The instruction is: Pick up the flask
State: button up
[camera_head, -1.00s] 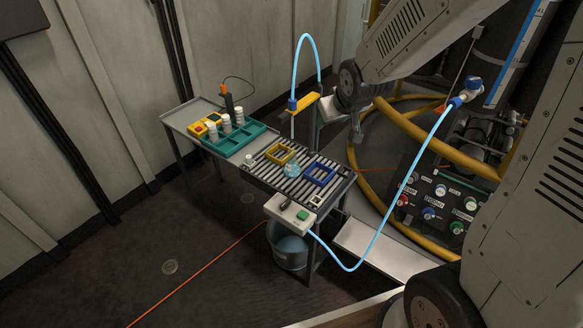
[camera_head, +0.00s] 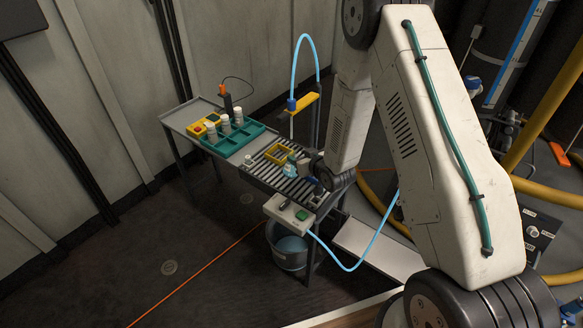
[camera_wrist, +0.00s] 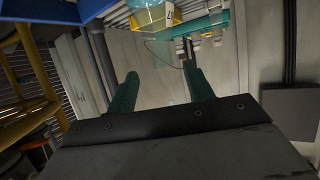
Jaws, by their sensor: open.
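The flask (camera_head: 290,170) is small and pale blue. It stands on the slatted rack top of the bench, close to the yellow square frame. In the wrist view the clear bluish flask (camera_wrist: 147,17) is cut off by the top edge, beyond and slightly left of the fingertips. In the head view my wrist comes down to the right of the flask, and the fingers are hard to make out.
The yellow frame (camera_head: 279,153) is beside the flask; the blue frame (camera_head: 311,183) is mostly hidden by my wrist. A teal tray (camera_head: 246,136) with white bottles is farther left. A light blue hose (camera_head: 296,62) arches behind. A control box (camera_head: 289,212) is at the front edge, above a bucket (camera_head: 289,247).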

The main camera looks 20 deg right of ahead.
aim_at(291, 152)
jog(key=x, duration=0.6)
jog(key=shift+a+r, duration=0.15)
jog(key=shift+a, duration=0.1)
grip_shut()
